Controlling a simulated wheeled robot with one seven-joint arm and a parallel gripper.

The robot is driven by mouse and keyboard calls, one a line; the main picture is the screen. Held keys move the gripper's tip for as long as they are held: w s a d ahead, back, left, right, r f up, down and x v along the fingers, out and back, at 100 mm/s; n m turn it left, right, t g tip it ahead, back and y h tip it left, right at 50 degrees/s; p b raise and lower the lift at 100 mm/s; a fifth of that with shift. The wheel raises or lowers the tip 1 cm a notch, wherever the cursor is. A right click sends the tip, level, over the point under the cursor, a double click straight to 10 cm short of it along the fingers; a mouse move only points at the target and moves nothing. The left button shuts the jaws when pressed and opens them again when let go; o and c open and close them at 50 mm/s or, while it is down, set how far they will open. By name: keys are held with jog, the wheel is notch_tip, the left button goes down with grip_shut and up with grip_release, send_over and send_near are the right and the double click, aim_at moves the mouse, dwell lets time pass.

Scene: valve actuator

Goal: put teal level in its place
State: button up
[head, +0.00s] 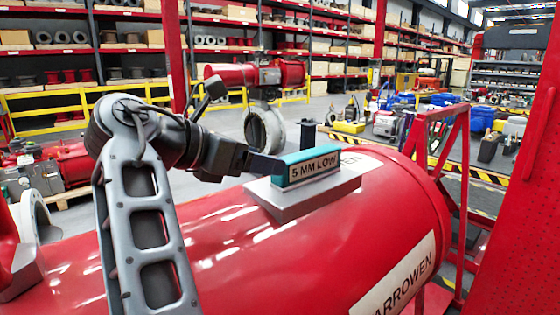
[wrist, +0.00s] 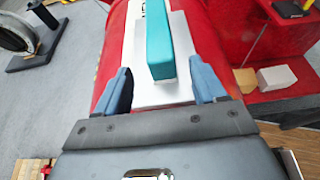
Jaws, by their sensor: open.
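The teal level (head: 306,166) is a teal block with a "5 MM LOW" label on its side. It rests on a grey-white plate (head: 318,200) on top of the red cylinder. In the wrist view the level (wrist: 158,50) stands ahead, its near end between the tips of my gripper (wrist: 164,90). Both blue fingers are spread wide, with a gap on each side of the level. In the head view my gripper (head: 266,166) is at the level's left end. The far end of the level is cut off in the wrist view.
The large red cylinder (head: 370,235) lies under my arm. A dark post (head: 308,132) stands behind the level. A red frame (head: 440,150) rises at the cylinder's right end. Shelves with parts line the back. In the wrist view, small blocks (wrist: 276,78) lie on a red surface at right.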

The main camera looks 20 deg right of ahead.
jog(key=a, duration=0.2)
jog(key=s+a, duration=0.1)
jog(key=a, duration=0.1)
jog(key=s+a+b, duration=0.1)
jog(key=a, duration=0.2)
jog(key=shift+s, duration=0.15)
